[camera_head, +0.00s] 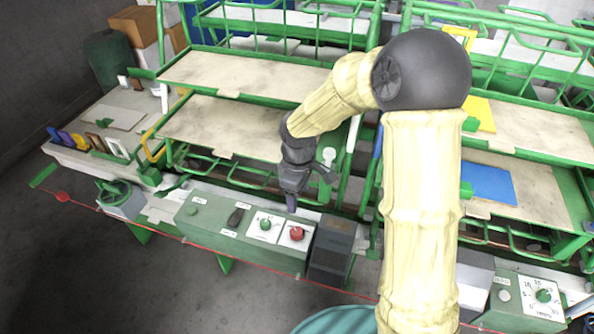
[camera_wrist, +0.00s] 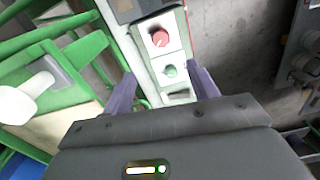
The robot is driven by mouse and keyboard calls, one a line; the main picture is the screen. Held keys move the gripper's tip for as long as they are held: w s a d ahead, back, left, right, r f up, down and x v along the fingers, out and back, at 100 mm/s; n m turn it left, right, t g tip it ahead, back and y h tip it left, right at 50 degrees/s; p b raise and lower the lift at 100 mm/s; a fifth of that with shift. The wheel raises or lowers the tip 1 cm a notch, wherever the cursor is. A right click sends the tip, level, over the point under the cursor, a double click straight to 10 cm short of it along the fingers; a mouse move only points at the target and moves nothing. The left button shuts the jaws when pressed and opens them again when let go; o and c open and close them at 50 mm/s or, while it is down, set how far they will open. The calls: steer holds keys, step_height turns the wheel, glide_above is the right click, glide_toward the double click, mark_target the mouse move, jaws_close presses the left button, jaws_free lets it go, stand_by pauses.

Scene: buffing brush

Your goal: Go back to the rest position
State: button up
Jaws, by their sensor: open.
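My gripper (camera_head: 291,200) hangs at the end of my cream-covered arm, pointing down near the front control panel. In the wrist view my gripper (camera_wrist: 160,92) shows two purple fingers spread apart with nothing between them. The green control box (camera_head: 247,227) lies just in front of and below the gripper. It carries a red knob (camera_head: 296,233) and a green knob (camera_head: 265,224) on white plates. In the wrist view the red knob (camera_wrist: 160,39) and green knob (camera_wrist: 169,71) show beyond the fingers. I cannot tell how far the fingertips are from the box.
Green metal racks with beige shelves (camera_head: 237,73) stand behind my arm. A dark box (camera_head: 331,249) adjoins the control box on the right. A blue sheet (camera_head: 488,184) lies on the right rack. A red line (camera_head: 150,226) runs along the front. Open floor (camera_head: 80,277) lies front left.

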steer(key=s+d+r+m+t, duration=0.2)
steer(key=s+d+r+m, duration=0.3)
steer(key=s+d+m, duration=0.7)
steer(key=shift+s+d+r+m+t, duration=0.15)
steer(key=shift+s+d+m+t, duration=0.15)
steer(key=shift+d+m, duration=0.2)
stand_by(0.6)
